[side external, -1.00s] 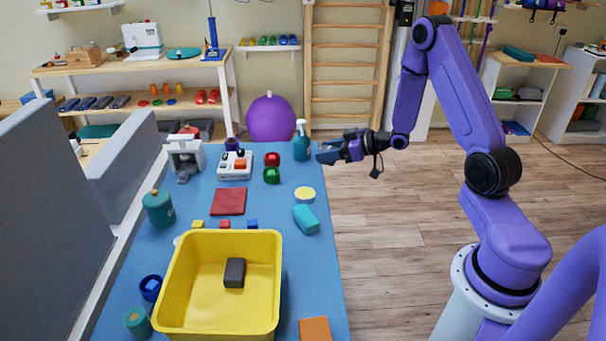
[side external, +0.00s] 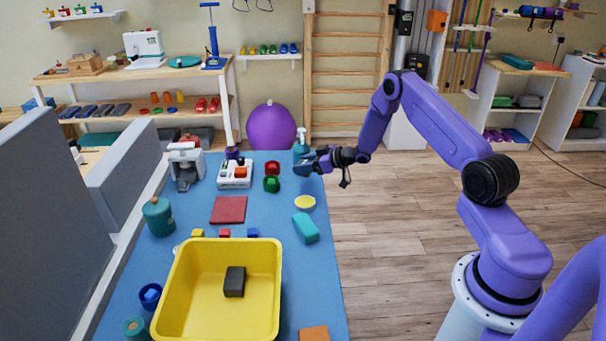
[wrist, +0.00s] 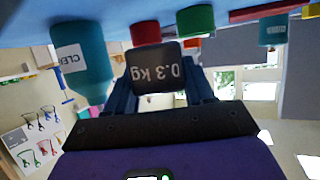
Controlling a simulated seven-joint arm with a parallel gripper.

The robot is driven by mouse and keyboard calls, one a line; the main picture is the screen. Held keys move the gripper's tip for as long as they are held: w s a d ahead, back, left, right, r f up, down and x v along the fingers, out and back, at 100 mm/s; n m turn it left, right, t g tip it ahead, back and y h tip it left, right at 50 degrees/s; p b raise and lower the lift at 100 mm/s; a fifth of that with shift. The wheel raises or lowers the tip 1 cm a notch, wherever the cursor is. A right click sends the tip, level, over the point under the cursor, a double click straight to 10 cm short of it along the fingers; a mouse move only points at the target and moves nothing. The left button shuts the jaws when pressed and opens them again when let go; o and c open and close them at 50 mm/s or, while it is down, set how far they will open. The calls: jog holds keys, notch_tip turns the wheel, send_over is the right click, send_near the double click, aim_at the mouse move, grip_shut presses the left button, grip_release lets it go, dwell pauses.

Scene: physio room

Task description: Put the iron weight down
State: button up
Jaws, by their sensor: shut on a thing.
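The iron weight (wrist: 155,70) is a dark block marked "0.3 kg", which reads upside down in the wrist view. My gripper (wrist: 160,92) is shut on it, with one finger on each side. In the side view my gripper (side external: 308,163) is above the far right part of the blue table (side external: 265,199), just in front of the teal spray bottle (side external: 301,146). The held weight cannot be made out clearly there.
Red (side external: 272,167) and green (side external: 271,184) cups stand left of my gripper. A yellow lid (side external: 305,202) and teal block (side external: 306,228) lie nearer. A yellow bin (side external: 265,316) holds another dark block (side external: 234,282). Bare table surrounds the red mat (side external: 229,210).

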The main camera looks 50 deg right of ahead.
jog(key=shift+w+d+f, duration=0.15)
jog(key=shift+w+f, duration=0.35)
jog(key=shift+f, duration=1.55)
jog(key=shift+f, duration=0.1)
jog(key=o, duration=1.3)
